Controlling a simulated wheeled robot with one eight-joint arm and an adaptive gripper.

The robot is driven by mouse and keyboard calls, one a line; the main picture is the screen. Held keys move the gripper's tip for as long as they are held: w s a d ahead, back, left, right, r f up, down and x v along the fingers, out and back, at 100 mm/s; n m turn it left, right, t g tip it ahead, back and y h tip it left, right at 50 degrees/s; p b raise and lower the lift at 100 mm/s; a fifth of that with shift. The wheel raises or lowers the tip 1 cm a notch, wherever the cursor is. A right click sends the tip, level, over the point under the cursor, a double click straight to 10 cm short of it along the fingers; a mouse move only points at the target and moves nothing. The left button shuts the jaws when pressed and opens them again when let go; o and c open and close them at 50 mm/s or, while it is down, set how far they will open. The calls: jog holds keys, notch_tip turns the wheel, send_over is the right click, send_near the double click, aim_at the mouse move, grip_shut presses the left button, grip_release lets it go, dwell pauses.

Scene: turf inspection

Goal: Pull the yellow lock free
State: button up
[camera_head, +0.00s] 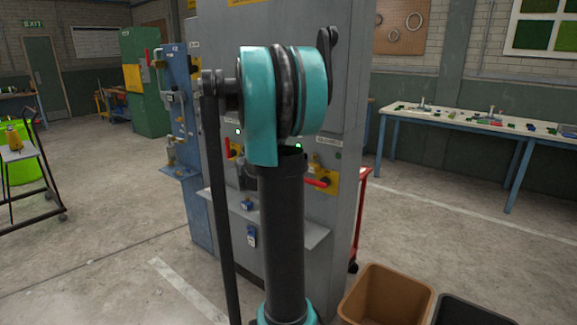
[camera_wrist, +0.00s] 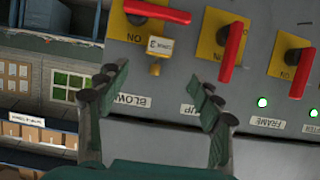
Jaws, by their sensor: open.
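In the wrist view the small yellow lock (camera_wrist: 157,48) hangs at the first switch, next to its red handle (camera_wrist: 157,12), on a grey panel (camera_wrist: 180,75) that appears upside down. That handle lies sideways over a yellow plate (camera_wrist: 133,19). My gripper (camera_wrist: 162,88) is open, its two fingers spread apart. The lock shows beyond the fingertips, roughly in line with the gap between them, and nothing is held. In the head view my arm hides the gripper and part of the panel, and I cannot pick out the lock there.
Two more red handles (camera_wrist: 232,52) and (camera_wrist: 302,72) stand upright on yellow plates, with green lights (camera_wrist: 262,102) below. In the head view the grey cabinet (camera_head: 345,120) has a protruding shelf (camera_head: 315,235). A brown bin (camera_head: 388,295) stands at right.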

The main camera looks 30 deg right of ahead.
jog(key=x, duration=1.2)
jog(key=shift+d+f, duration=0.1)
jog(key=shift+c, duration=0.5)
jog(key=c, duration=1.2)
jog(key=o, duration=0.6)
jog(key=c, duration=0.6)
jog(key=shift+o, duration=0.2)
jog(key=shift+s+a, duration=0.15)
jog(key=shift+a, duration=0.35)
jog(key=shift+s+a, duration=0.25)
jog(key=shift+a, duration=0.4)
jog(key=shift+s+a, duration=0.3)
jog(key=shift+a, duration=0.35)
